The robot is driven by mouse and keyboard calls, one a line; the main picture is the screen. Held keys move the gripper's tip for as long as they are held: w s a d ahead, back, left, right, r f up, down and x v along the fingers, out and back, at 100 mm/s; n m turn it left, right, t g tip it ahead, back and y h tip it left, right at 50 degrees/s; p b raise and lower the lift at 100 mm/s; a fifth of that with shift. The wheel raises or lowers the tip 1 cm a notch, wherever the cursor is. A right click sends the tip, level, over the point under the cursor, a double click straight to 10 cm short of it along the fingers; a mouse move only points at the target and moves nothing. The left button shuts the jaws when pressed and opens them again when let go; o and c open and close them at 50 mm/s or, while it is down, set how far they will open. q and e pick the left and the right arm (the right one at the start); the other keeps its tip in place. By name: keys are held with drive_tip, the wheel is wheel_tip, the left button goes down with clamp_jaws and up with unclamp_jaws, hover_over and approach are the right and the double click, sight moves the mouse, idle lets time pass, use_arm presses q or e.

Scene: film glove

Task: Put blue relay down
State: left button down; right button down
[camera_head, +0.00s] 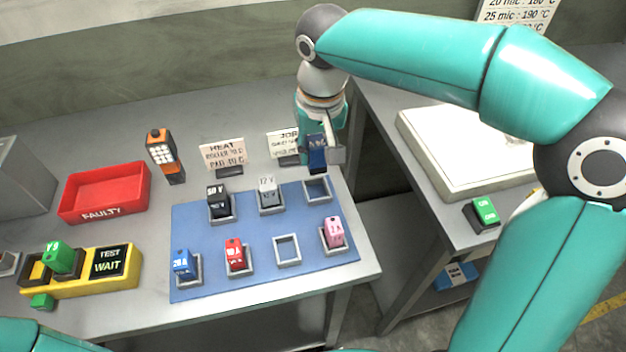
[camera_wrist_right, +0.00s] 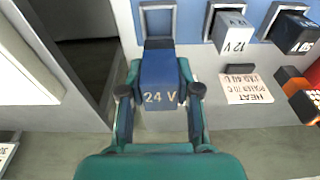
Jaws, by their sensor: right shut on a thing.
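The blue relay (camera_wrist_right: 160,82), marked 24 V, is held between the fingers of my right gripper (camera_wrist_right: 160,100). In the head view the dark blue relay (camera_head: 317,155) hangs upright just above and behind an empty square socket (camera_head: 318,189) at the back right of the blue mat (camera_head: 260,216). In the right wrist view the same socket (camera_wrist_right: 158,10) lies just beyond the relay. Only part of my left arm shows at the bottom left of the head view; its gripper is out of frame.
The mat's other sockets hold black, grey, blue, red and pink relays; one front socket (camera_head: 287,250) is empty. Two sign cards, HEAT (camera_head: 223,154) and another (camera_head: 284,144), stand behind the mat. A red FAULTY tray (camera_head: 104,192) and yellow tester (camera_head: 112,268) are left. A gap separates the right-hand table.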

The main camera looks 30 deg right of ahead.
sight(319, 148)
wheel_tip(319, 148, down, 8)
drive_tip(key=shift+r, duration=0.2)
drive_tip(key=c, duration=0.8)
unclamp_jaws()
drive_tip(key=shift+r, duration=0.1)
drive_tip(key=r, duration=0.3)
drive_tip(key=s+r, duration=0.1)
drive_tip(key=r, duration=0.7)
drive_tip(key=shift+s+a+p, duration=0.25)
drive_tip(key=shift+s+p, duration=0.05)
drive_tip(key=shift+s+r, duration=0.1)
drive_tip(key=shift+r, duration=0.3)
